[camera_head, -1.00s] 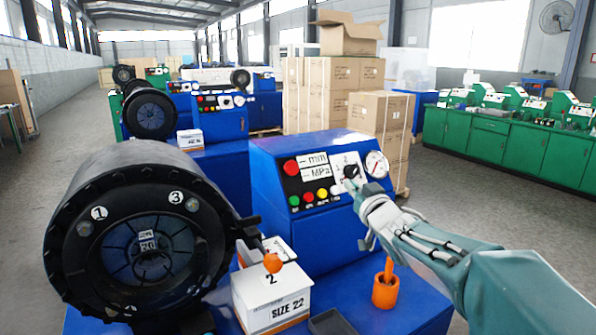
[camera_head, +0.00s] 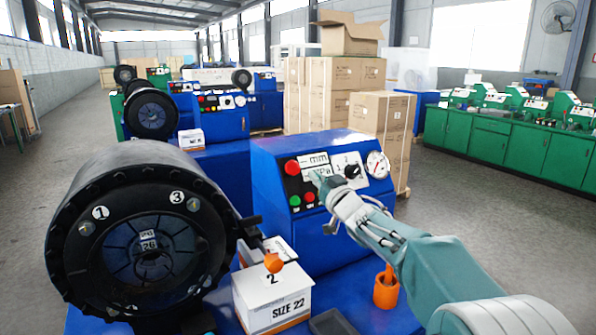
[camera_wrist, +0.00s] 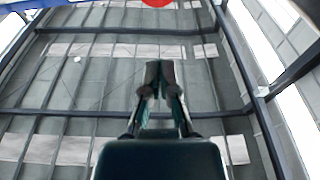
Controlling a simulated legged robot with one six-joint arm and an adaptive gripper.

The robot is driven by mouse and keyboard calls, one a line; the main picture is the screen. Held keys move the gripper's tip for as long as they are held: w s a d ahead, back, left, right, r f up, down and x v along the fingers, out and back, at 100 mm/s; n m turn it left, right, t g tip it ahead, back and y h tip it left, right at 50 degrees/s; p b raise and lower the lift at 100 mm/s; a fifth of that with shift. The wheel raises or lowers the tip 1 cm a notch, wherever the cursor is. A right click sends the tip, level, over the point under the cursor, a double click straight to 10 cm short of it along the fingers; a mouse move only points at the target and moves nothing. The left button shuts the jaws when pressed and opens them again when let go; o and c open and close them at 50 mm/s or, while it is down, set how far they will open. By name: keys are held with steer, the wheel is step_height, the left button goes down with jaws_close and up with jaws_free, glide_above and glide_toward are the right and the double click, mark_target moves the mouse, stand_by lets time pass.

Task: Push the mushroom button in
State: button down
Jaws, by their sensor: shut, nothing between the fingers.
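The red mushroom button (camera_head: 291,168) sits at the upper left of the blue machine's control panel (camera_head: 283,189). A red rounded shape, likely the same button (camera_wrist: 157,2), is cut off by the top edge of the wrist view. My gripper (camera_head: 318,178) is in front of the panel, to the right of and slightly below the button, with a visible gap between them in the picture. In the wrist view my gripper (camera_wrist: 160,70) has its fingers together, with nothing between them. It covers part of the lower label and the lower-right indicators.
A black selector knob (camera_head: 352,171) and a round gauge (camera_head: 378,164) are on the panel's right. A SIZE 22 box (camera_head: 272,304), an orange-knobbed handle (camera_head: 273,263) and an orange cup (camera_head: 386,294) stand in front.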

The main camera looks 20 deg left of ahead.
mark_target(293, 165)
steer(key=shift+w+a+f, duration=0.2)
steer(key=shift+w+a, duration=0.7)
steer(key=shift+a, duration=0.2)
steer(key=shift+w+a+f, duration=0.15)
steer(key=shift+w+a, duration=0.8)
steer(key=shift+a, duration=0.1)
steer(key=shift+w+a+f, duration=0.2)
steer(key=shift+w+a, duration=0.7)
steer(key=shift+a, duration=0.2)
